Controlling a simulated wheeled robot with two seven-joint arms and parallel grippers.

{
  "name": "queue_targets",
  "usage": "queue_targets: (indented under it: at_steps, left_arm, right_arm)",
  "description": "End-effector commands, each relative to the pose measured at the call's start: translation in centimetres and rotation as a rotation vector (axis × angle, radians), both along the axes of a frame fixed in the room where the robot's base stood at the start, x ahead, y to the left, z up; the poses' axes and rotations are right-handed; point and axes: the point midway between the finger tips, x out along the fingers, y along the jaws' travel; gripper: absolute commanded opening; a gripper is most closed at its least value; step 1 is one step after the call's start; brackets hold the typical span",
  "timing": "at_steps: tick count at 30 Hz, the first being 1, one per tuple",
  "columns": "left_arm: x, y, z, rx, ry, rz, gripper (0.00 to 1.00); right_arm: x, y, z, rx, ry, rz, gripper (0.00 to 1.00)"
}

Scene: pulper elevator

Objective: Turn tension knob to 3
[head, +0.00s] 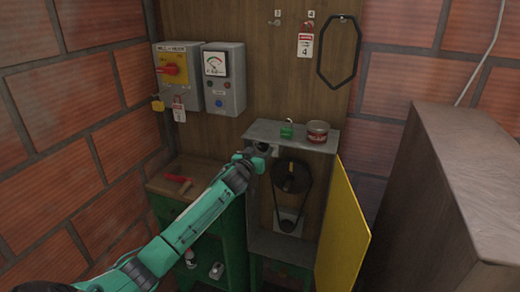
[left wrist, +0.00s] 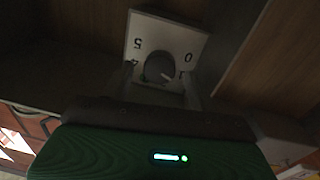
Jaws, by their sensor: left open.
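The tension knob (left wrist: 158,66) is a dark round knob on a pale square dial plate (left wrist: 182,42), seen in the left wrist view. The numerals 5 and 0 are readable; the lower ones are partly covered by my fingers. A light pointer mark on the knob points to the lower right, near what looks like 1. My left gripper (head: 264,151) reaches into the upper left of the open cabinet (head: 262,130). Its fingers are open, one on each side of the knob; whether they touch it I cannot tell. My right gripper is not in view.
A belt and dark pulley (head: 291,177) sit inside the cabinet, right of my gripper. The yellow door (head: 343,235) stands open. A red-handled tool (head: 179,182) lies on the left bench.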

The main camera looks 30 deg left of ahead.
Motion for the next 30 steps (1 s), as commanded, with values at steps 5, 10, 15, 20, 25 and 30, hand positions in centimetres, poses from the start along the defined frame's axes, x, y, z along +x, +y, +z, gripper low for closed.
queue_targets:
  at_steps: [5, 10, 15, 20, 25, 30]
  left_arm:
    - [0.78, 0.09, 0.01, 0.000, 0.001, 0.000, 0.58]
    - [0.83, 0.10, -0.04, 0.000, 0.001, 0.000, 0.58]
    - [0.82, 0.11, -0.04, 0.000, 0.001, 0.000, 0.47]
    - [0.81, 0.11, -0.04, 0.000, 0.001, 0.000, 0.15]
    - [0.81, 0.11, -0.02, 0.004, 0.002, 0.000, 0.14]
    - [0.81, 0.12, 0.04, 0.038, 0.010, 0.000, 0.14]
  right_arm:
    - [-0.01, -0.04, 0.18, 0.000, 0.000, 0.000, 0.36]
    - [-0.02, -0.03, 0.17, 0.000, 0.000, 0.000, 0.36]
    - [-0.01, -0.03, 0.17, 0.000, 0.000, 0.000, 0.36]
    - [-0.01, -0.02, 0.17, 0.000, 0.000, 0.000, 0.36]
    - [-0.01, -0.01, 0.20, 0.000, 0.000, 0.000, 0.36]
    - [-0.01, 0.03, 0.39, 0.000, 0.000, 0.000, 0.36]
